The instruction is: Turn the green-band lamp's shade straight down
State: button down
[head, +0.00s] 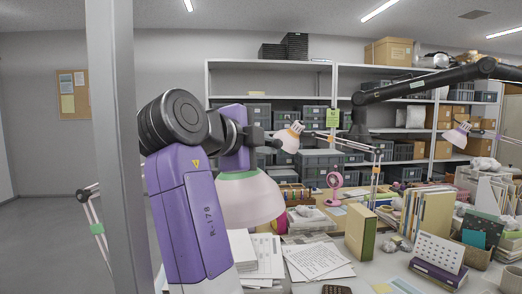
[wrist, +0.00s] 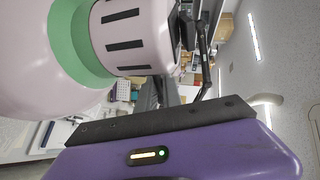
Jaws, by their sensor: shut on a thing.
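The green-band lamp's shade (head: 252,203) is large, pale pink and bell-shaped, with a green band (head: 240,175) round its upper part. In the head view its mouth faces mostly down, tipped slightly to the right. My gripper (head: 237,158) is above the shade, shut on its upper end; my purple arm hides part of this and the exact contact. In the wrist view the shade (wrist: 30,60) fills the upper left, with its slotted pale neck (wrist: 125,38) close to my gripper. A thin lamp arm with a green ring (head: 97,229) shows left of the grey post.
A grey post (head: 117,130) stands close at left. The desk holds papers (head: 318,258), a green book (head: 361,232), a pink fan (head: 334,186) and several folders. Another lamp shade (head: 289,137) and a black arm (head: 430,82) are behind. The floor at left is clear.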

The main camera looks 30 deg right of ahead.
jog(key=shift+f+m+y+b, duration=0.3)
jog(key=shift+f+m+b, duration=0.3)
jog(key=shift+f, duration=0.2)
jog(key=c, duration=1.5)
grip_release()
jog(key=shift+r, duration=0.1)
notch_tip(320, 180, up, 20)
jog(key=shift+f+p, duration=0.1)
jog(key=shift+p, duration=0.55)
